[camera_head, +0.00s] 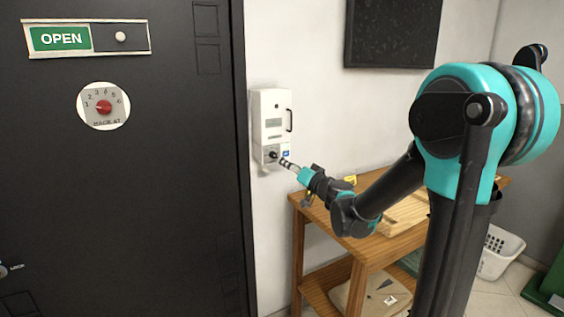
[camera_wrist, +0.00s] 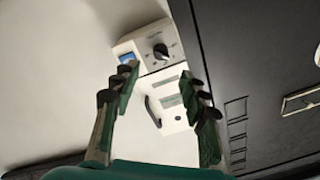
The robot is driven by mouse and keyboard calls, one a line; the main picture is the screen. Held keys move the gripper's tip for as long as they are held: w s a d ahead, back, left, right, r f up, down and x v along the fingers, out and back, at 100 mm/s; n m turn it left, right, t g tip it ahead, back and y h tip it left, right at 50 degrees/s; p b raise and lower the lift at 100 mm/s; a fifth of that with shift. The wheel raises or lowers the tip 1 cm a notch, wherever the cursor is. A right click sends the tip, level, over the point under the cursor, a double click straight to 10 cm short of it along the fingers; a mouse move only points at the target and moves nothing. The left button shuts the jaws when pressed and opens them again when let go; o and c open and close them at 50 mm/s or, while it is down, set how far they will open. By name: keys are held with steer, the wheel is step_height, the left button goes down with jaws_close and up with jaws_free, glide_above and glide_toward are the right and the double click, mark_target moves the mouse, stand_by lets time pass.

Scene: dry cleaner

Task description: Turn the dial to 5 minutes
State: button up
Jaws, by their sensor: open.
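A white wall box (camera_head: 271,112) hangs beside the black door, with a dark round dial (camera_head: 273,155) low on its front. In the wrist view the box appears upside down, and its black dial (camera_wrist: 160,52) shows just beyond and between my fingertips. Its marked values are too small to read. My gripper (camera_head: 286,163) is open, empty and close in front of the box; the gap to the dial is hard to judge. My open fingers (camera_wrist: 158,76) frame the box in the wrist view. A round door sign also carries a red dial (camera_head: 103,107) with numbers 1 to 6.
The black door (camera_head: 150,210) bears a green OPEN sign (camera_head: 60,38). A wooden table (camera_head: 365,245) stands below and right of the box, with a wooden board on it. A white basket (camera_head: 500,252) stands on the floor at right. A dark board (camera_head: 392,32) hangs above.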

steer(key=shift+v, duration=1.55)
